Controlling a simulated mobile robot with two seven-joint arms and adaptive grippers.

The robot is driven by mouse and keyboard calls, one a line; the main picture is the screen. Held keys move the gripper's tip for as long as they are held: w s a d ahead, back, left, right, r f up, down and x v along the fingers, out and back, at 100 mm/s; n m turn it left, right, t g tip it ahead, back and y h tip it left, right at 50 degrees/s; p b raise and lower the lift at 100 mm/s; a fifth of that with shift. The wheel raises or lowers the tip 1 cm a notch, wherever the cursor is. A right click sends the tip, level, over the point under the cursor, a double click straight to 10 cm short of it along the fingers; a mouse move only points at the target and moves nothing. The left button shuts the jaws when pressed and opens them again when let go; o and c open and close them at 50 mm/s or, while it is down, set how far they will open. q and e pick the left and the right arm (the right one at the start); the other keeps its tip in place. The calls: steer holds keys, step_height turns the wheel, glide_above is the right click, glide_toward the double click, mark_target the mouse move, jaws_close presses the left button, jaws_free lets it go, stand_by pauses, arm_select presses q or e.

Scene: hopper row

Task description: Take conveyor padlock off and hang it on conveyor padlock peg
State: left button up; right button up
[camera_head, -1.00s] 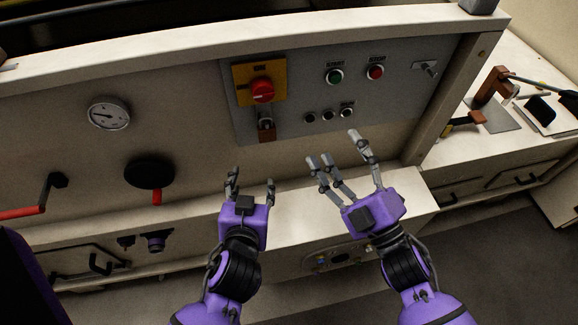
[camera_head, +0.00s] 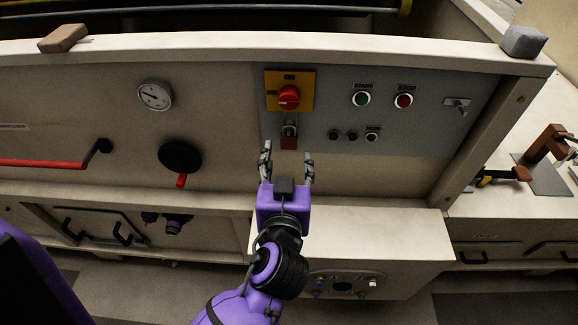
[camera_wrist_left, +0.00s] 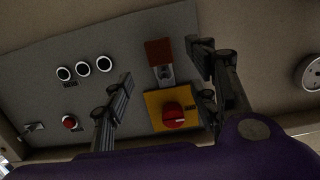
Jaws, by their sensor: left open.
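The conveyor padlock (camera_head: 289,143) has a reddish-brown body and a metal shackle. It hangs below the red rotary knob on the yellow plate (camera_head: 305,79). In the left wrist view the padlock (camera_wrist_left: 159,51) appears upside down, between my finger lines. My left gripper (camera_head: 287,160) is open and empty, just below the padlock, with its fingers pointing up toward it. No contact shows. A small metal fitting (camera_head: 459,104) sticks out at the panel's right end; it may be the padlock peg, but I cannot read a label. My right gripper is out of view.
The grey panel (camera_head: 425,135) also carries a green button (camera_head: 361,98), a red button (camera_head: 404,101) and several small round fittings. A pale ledge (camera_head: 370,228) juts out below. A side bench (camera_head: 500,205) stands right.

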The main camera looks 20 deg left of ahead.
mark_target(289, 139)
arm_select(q)
steer(key=p+x, duration=0.1)
steer(key=x, duration=0.6)
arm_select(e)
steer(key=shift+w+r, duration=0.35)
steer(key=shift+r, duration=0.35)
arm_select(q)
jaws_close()
steer(key=shift+r, duration=0.15)
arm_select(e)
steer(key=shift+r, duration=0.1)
arm_select(q)
steer(key=shift+r+p, duration=0.45)
steer(key=shift+r, duration=0.1)
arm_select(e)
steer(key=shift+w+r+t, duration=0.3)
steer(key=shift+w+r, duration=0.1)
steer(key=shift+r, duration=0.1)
arm_select(q)
steer(key=shift+s+f, duration=0.1)
